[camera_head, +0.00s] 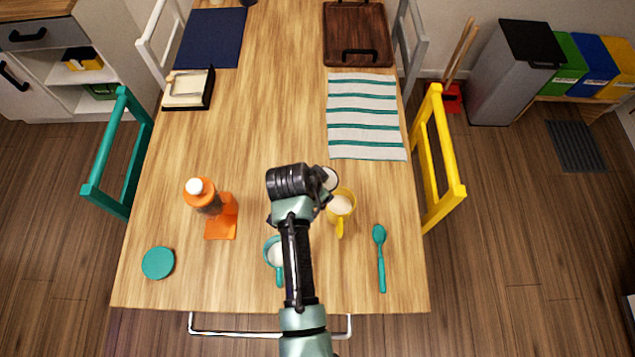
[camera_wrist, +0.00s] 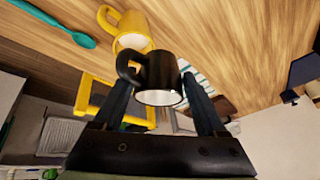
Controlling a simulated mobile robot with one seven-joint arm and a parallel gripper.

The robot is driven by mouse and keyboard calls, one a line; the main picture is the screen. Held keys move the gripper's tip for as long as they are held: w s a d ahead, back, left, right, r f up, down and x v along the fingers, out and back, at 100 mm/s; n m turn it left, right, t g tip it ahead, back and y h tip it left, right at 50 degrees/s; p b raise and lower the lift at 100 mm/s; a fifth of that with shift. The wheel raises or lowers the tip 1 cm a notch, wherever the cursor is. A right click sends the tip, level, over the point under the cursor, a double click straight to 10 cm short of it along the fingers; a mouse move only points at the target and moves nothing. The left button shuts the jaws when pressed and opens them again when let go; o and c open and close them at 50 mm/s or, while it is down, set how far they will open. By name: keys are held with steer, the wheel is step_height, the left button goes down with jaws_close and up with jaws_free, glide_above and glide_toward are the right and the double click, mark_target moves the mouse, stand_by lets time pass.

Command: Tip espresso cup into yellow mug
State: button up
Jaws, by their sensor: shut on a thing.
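The black espresso cup (camera_wrist: 156,75) is between the two fingers of my gripper (camera_wrist: 158,88), which is shut on it. Its handle points to the left in the wrist view and its pale inside shows at the opening. In the head view the cup's pale opening (camera_head: 331,178) shows just beyond the yellow mug (camera_head: 343,213), with its outer side largely hidden by my gripper (camera_head: 322,190). The yellow mug stands upright on the table, its handle toward the near edge and a pale inside showing. It also shows close behind the cup in the wrist view (camera_wrist: 130,26). I cannot tell the cup's exact tilt.
A teal mug (camera_head: 270,250) is partly hidden under my arm. A teal spoon (camera_head: 381,262) lies right of the yellow mug. A striped cloth (camera_head: 366,117) lies beyond. The table's middle is clear.

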steer(key=shift+f+h+b, duration=0.8)
steer(key=shift+f+b, duration=0.4)
steer(key=shift+b, duration=0.2)
steer(key=shift+f+n+h+b, duration=0.2)
steer(key=shift+n+h+b, duration=0.1)
steer(key=shift+b, duration=0.1)
